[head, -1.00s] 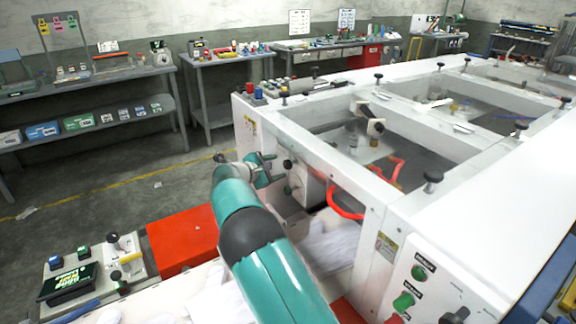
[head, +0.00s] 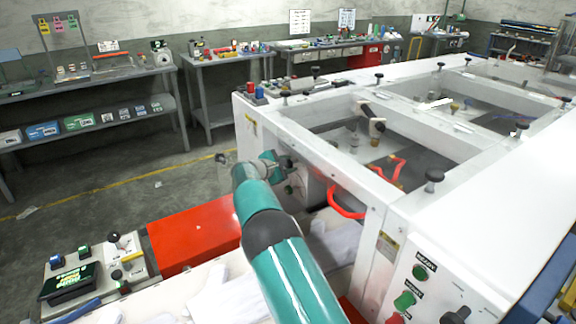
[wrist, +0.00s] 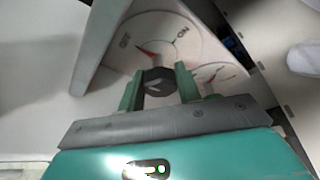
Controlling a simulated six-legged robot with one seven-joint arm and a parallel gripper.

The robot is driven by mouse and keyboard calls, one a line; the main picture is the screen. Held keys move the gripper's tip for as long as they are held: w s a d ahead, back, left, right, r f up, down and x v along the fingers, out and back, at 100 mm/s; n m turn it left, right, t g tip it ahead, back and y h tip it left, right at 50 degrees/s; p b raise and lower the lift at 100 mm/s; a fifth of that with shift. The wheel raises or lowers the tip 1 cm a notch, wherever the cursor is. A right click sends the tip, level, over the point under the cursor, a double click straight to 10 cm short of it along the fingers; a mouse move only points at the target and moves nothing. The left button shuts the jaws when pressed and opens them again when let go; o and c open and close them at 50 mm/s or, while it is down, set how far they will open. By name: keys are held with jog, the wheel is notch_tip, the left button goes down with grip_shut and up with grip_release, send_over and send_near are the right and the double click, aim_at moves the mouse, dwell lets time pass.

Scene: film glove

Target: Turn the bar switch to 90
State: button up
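The bar switch (wrist: 160,80) is a dark knob on a round pale dial plate marked OFF and ON, seen in the wrist view. A red mark on the plate is near OFF. My gripper (wrist: 158,84) has one green finger on each side of the knob, very close to it. I cannot tell whether the fingers press on it. In the head view my gripper (head: 285,163) is at the left side wall of the white machine (head: 312,154), and my arm hides most of the switch.
A second round dial (wrist: 215,75) is just right of the fingers. An orange-red tube (head: 345,205) loops inside the machine frame. A red panel (head: 190,240) and a control box (head: 95,268) are at the lower left. The floor beyond is open.

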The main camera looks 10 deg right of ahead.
dwell(0.3)
jog(key=m+t, duration=0.1)
jog(key=m, duration=0.1)
jog(key=shift+a+m+t, duration=0.1)
jog(key=shift+m+t, duration=0.3)
jog(key=m+t+h, duration=0.1)
jog(key=m+t, duration=0.1)
jog(key=m, duration=0.2)
jog(key=shift+f+m, duration=0.1)
jog(key=shift+m, duration=0.2)
jog(key=m+h, duration=0.1)
jog(key=m, duration=0.3)
jog(key=shift+t, duration=0.4)
jog(key=shift+m+h, duration=1)
jog(key=shift+m, duration=1.4)
jog(key=o, duration=1)
jog(key=shift+c, duration=0.2)
